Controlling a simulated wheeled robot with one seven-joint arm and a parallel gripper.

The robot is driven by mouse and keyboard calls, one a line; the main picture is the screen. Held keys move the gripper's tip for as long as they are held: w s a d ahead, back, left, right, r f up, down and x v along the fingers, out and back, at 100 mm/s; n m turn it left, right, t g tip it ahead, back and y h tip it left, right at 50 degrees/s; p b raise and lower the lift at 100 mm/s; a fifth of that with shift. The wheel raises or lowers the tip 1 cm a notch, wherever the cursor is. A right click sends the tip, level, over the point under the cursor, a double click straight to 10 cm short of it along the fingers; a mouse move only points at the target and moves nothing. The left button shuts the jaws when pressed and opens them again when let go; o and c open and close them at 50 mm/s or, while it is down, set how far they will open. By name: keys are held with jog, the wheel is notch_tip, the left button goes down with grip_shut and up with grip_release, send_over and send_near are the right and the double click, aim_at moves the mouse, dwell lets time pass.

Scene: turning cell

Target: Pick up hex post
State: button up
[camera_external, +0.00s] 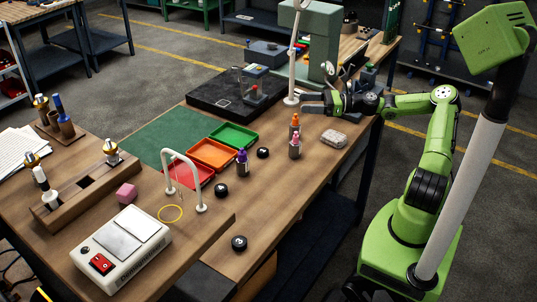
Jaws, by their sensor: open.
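My gripper (309,103) is open and reaches left over the far part of the workbench (330,170), near the foot of a white upright pole (293,75). I cannot make out a hex post for certain. Its place may be hidden behind my gripper or be too small to tell. Nothing is clearly visible between the fingers.
A black plate (215,98) carries a gauge. Green (233,137), orange (212,154) and red (190,175) trays sit left.

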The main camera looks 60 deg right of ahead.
jog(key=b, duration=0.2)
send_near(291, 142)
jog(key=x, duration=0.2)
jog(key=f+x, duration=0.1)
jog(key=x, duration=0.2)
jog(key=shift+w+a, duration=0.15)
jog(key=shift+a, duration=0.1)
jog(key=x, duration=0.4)
jog(key=shift+w+a, duration=0.2)
jog(key=shift+w, duration=0.1)
jog(key=shift+r, duration=0.1)
jog(key=shift+s, duration=0.1)
jog(key=shift+c, duration=0.3)
grip_shut()
jog(key=shift+r, duration=0.15)
